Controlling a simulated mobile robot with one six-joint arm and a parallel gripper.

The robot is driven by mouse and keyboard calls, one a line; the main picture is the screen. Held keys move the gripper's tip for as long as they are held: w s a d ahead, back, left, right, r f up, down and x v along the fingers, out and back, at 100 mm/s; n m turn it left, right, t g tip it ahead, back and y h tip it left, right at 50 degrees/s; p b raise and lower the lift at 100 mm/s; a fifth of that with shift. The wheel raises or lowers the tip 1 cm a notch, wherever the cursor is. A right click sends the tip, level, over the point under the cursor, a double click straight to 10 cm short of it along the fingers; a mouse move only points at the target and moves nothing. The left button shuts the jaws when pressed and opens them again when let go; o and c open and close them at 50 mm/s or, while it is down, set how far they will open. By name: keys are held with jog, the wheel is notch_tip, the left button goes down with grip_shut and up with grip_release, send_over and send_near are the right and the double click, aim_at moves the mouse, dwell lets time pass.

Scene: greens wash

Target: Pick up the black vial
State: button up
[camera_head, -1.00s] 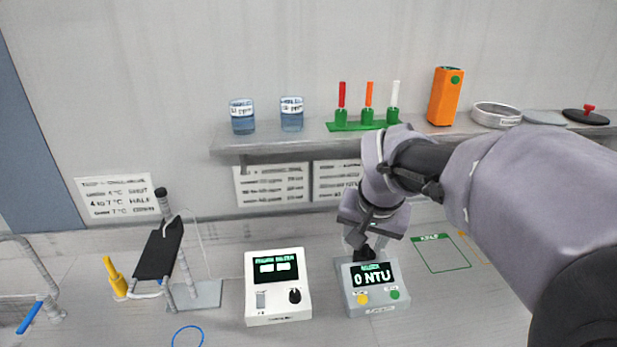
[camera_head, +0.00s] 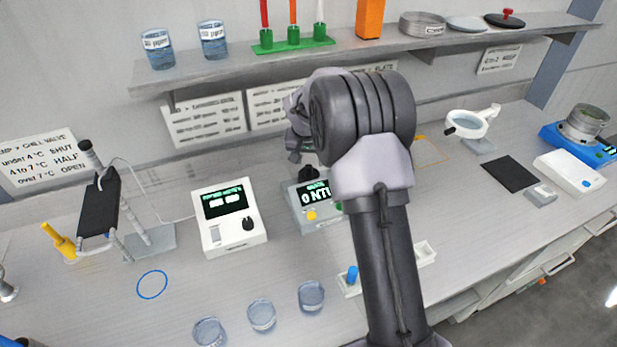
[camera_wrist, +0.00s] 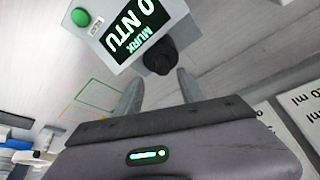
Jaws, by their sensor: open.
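The black vial shows as a dark round piece (camera_head: 309,174) at the back of the grey turbidity meter (camera_head: 303,206), whose screen reads "0 NTU". In the wrist view the black vial (camera_wrist: 158,62) stands at the edge of the meter (camera_wrist: 120,22), just beyond and between my fingertips. My gripper (camera_wrist: 158,80) is open, with one finger to each side of the vial's line. I cannot tell whether the fingers are level with it. In the head view my gripper (camera_head: 296,155) is just above and behind the vial, partly hidden by my arm.
A white meter (camera_head: 230,238) stands left of the turbidity meter. Several glass beakers (camera_head: 261,315) and a white tray (camera_head: 425,253) are in front. A shelf (camera_head: 240,75) with beakers and a green rack (camera_head: 293,43) overhangs the back. A magnifier (camera_head: 470,123) stands right.

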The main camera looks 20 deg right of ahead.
aim_at(308, 167)
jog(key=x, duration=0.4)
jog(key=shift+w+a+f+b, duration=0.1)
jog(key=shift+a+f+b, duration=0.2)
jog(key=shift+b, duration=0.1)
jog(key=shift+r, duration=0.1)
grip_shut()
